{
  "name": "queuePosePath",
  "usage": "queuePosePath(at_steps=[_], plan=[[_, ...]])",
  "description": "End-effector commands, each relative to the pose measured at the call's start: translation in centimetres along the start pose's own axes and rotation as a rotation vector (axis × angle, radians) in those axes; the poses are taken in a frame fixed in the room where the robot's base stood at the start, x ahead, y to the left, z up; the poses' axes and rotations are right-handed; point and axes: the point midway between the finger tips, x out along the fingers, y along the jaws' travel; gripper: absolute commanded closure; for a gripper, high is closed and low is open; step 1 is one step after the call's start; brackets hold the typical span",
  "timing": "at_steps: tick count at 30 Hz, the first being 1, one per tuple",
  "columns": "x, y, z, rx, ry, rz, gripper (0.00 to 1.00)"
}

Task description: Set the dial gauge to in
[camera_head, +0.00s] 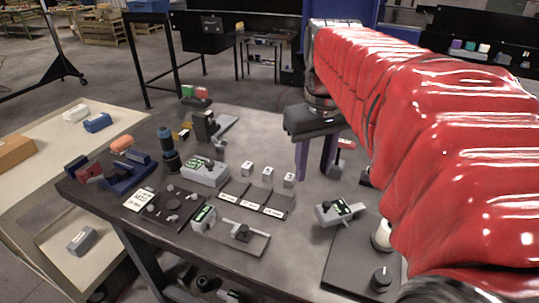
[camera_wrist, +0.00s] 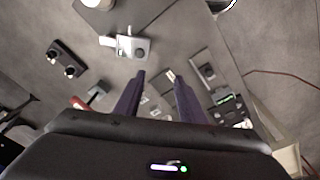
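I cannot tell for sure which device is the dial gauge. A small grey device (camera_head: 340,212) with a dark display and a knob sits on the right half of the table. A similar grey device shows in the wrist view (camera_wrist: 132,47), beyond my fingertips. A larger grey box with a green display (camera_head: 205,172) stands left of centre. The dial settings are too small to read. My gripper (camera_head: 312,175) hangs above the table behind the small grey device, its purple fingers apart. In the wrist view my gripper (camera_wrist: 156,73) is open with nothing between the fingers.
Three small white blocks (camera_head: 268,173) stand behind a dark labelled tray (camera_head: 273,203). A grey caliper-like tool (camera_head: 241,231) lies at the front. A dark plate (camera_head: 350,262) with knobs lies front right. A blue rack (camera_head: 130,178) stands at the left edge.

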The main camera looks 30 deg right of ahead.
Motion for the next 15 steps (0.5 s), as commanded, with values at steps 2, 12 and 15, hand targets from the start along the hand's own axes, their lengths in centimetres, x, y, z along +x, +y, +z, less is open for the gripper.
queuePosePath(at_steps=[2, 12, 15], plan=[[-0.3, 2.3, -0.4, 0.02, -0.038, -0.01, 0.63], [-1.1, 5.8, -0.6, 0.038, -0.102, -0.035, 0.63], [-1.1, 5.7, -0.6, 0.037, -0.101, -0.034, 0.63]])
